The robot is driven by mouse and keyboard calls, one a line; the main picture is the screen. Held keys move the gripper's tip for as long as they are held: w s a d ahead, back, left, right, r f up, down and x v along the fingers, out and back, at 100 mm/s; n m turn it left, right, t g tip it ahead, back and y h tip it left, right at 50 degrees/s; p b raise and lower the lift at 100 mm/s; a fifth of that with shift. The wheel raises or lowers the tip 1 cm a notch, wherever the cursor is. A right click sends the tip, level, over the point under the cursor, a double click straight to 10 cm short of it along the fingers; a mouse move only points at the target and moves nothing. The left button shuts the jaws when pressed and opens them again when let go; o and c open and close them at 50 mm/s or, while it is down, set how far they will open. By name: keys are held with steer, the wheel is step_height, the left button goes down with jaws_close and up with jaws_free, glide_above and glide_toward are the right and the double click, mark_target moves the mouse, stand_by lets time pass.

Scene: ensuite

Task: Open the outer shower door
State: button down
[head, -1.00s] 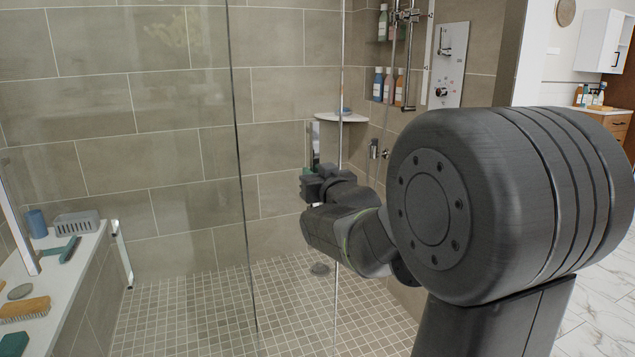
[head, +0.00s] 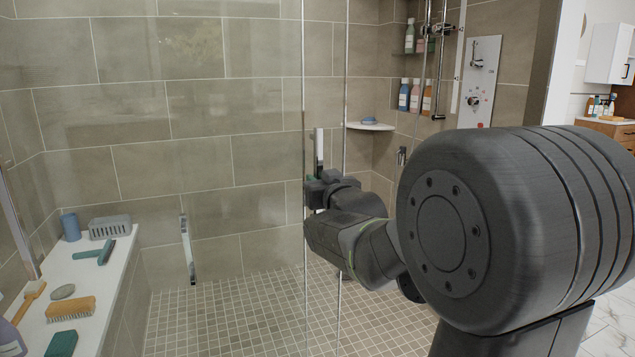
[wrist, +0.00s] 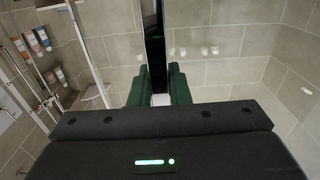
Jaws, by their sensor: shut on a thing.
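The outer shower door is clear glass; its edge (head: 346,110) shows as a thin upright line in the head view. Its upright handle (head: 319,150) rises just above my gripper (head: 316,192). In the wrist view the handle (wrist: 153,40) is a dark vertical bar running between the green fingers of my gripper (wrist: 157,95). My gripper is shut on this handle. The exact contact is partly hidden by the fingers and the gripper body. A second upright handle (head: 187,248) shows farther left on the glass, apart from my gripper.
A bench (head: 110,275) at left holds a blue cup (head: 70,227), a grey basket (head: 110,227), a brush (head: 70,309) and other items. Bottles (head: 415,96) stand in a wall niche above a corner shelf (head: 370,126). The tiled shower floor (head: 245,325) looks clear.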

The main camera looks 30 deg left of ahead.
steer(key=shift+r, duration=0.1)
steer(key=c, duration=1.4)
jaws_free()
steer(key=shift+o, duration=0.2)
steer(key=p+v, duration=0.2)
steer(key=v, duration=1.1)
steer(key=shift+s+d, duration=0.25)
steer(key=shift+d, duration=0.05)
steer(key=shift+a, duration=0.1)
steer(key=b+x, duration=0.2)
steer(key=x, duration=1.1)
steer(key=shift+w+a, duration=0.2)
steer(key=shift+w, duration=0.1)
